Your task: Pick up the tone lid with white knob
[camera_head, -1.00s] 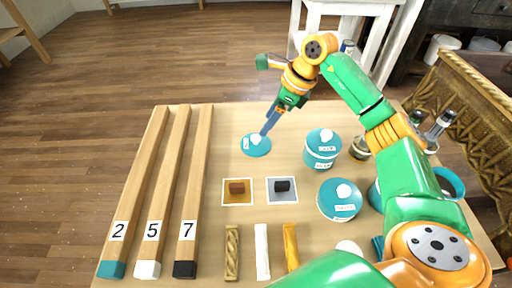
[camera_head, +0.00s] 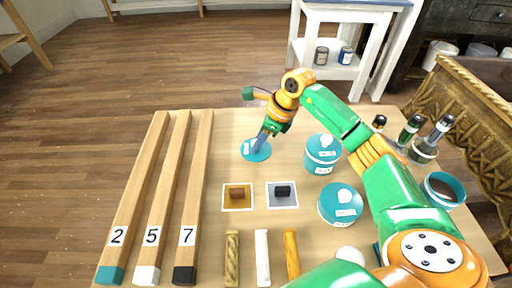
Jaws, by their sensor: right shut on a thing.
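A flat round teal lid (camera_head: 248,154) lies at the back middle of the light wooden table, with a white knob and a small label too small to read. My right gripper (camera_head: 260,145) points down onto this lid and is shut on its knob; the fingers hide part of the lid. The lid appears to rest on the table. A teal jar (camera_head: 322,158) with a white-knobbed lid stands to its right. Another teal lid with a white knob (camera_head: 339,208) is nearer the front, also labelled. My left gripper is out of view.
Three long numbered wooden bars (camera_head: 155,195) lie at left. Two small square cards (camera_head: 237,205) with blocks and several short sticks (camera_head: 262,255) lie in front. An open teal jar (camera_head: 444,190) and bottles (camera_head: 424,148) stand at right, beyond my right arm.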

